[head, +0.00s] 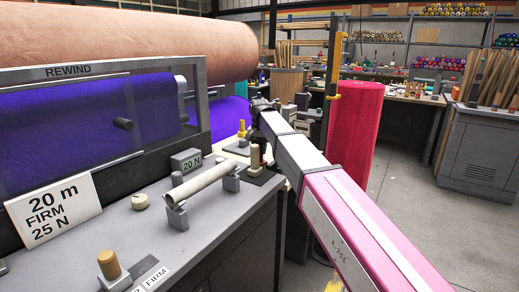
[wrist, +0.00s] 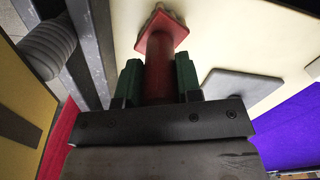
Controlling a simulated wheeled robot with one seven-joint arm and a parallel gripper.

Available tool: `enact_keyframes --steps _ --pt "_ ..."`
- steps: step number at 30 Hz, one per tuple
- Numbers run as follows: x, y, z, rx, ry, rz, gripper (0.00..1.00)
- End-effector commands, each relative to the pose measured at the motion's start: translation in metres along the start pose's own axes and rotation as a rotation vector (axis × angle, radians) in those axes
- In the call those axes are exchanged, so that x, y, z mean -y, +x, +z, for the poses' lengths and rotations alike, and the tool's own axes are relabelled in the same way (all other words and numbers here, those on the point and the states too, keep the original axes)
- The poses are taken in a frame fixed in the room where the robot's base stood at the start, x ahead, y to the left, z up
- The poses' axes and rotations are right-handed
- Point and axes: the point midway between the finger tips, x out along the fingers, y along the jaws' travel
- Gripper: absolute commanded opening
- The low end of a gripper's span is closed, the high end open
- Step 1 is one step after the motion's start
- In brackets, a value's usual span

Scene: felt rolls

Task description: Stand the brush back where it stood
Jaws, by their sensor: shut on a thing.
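My gripper (wrist: 158,84) has green fingers closed on the red handle of a thing I take for the brush (wrist: 160,60). Its handle runs away from the fingers to a flat, red, roughly square end. In the head view my arm reaches from the lower right to the dark wrist beside the bench's far end. The fingers and the held thing cannot be made out there.
The grey bench (head: 150,240) carries a pale tube (head: 200,182) on supports, a 20 N block (head: 186,161) and upright pegs. A red roll (head: 353,135) stands right of my arm. In the wrist view, a grey flat plate (wrist: 240,85) lies right of the held thing. Floor at right is open.

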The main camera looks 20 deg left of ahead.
Motion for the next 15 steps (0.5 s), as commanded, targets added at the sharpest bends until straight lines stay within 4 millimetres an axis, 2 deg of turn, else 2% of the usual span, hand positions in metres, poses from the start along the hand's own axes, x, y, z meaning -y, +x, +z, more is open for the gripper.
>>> enact_keyframes --steps 8,9,10,11,15 --pt "0.0000 0.0035 0.0000 0.000 0.000 0.000 0.05" --pt "0.0000 0.0032 0.0000 0.000 0.000 0.000 0.46" --pt "0.0000 0.0032 0.0000 0.000 0.000 0.000 0.55" --pt "0.0000 0.0032 0.0000 0.000 0.000 0.000 0.62" --pt "0.0000 0.0032 0.0000 0.000 0.000 0.000 0.62"
